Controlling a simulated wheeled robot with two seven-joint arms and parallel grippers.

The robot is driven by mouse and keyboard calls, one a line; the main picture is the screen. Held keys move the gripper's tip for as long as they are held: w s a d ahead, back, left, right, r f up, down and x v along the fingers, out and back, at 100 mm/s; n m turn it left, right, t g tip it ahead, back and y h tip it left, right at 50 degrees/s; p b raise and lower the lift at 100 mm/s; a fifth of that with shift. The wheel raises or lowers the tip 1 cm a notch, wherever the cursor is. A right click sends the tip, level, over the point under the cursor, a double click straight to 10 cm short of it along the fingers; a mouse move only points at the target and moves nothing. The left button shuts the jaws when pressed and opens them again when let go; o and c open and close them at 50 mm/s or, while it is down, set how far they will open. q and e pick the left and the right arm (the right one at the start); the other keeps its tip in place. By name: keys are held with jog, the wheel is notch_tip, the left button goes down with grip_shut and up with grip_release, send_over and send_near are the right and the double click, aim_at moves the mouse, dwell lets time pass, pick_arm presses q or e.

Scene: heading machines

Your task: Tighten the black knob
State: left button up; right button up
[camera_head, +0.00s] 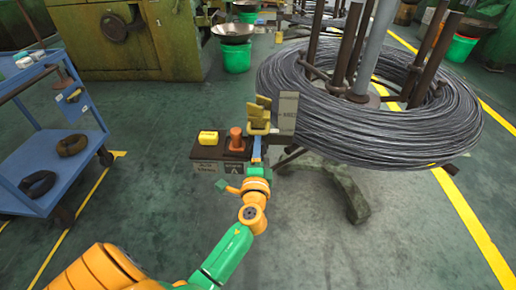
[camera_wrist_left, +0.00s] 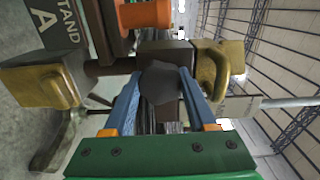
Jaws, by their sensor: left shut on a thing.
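The black knob (camera_wrist_left: 160,84) is a dark, faceted piece in the middle of the left wrist view, in front of a dark block. My left gripper (camera_head: 257,152) has blue fingers and reaches forward to the stand beside the wire coil. In the left wrist view its two fingers (camera_wrist_left: 160,76) sit on either side of the knob, shut on it. In the head view the knob is hidden behind the gripper and the brass-coloured parts (camera_head: 259,115). My right gripper is in neither view.
A large wire coil (camera_head: 300,113) on a stand is right of the gripper. A blue cart (camera_head: 75,150) stands at left. Floor between cart and stand is clear.

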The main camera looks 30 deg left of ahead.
pick_arm(q)
jog(key=shift+f, duration=0.1)
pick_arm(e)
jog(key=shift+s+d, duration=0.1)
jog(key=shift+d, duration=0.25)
pick_arm(q)
jog(key=o, duration=1.4)
jog(key=shift+s+d, duration=0.1)
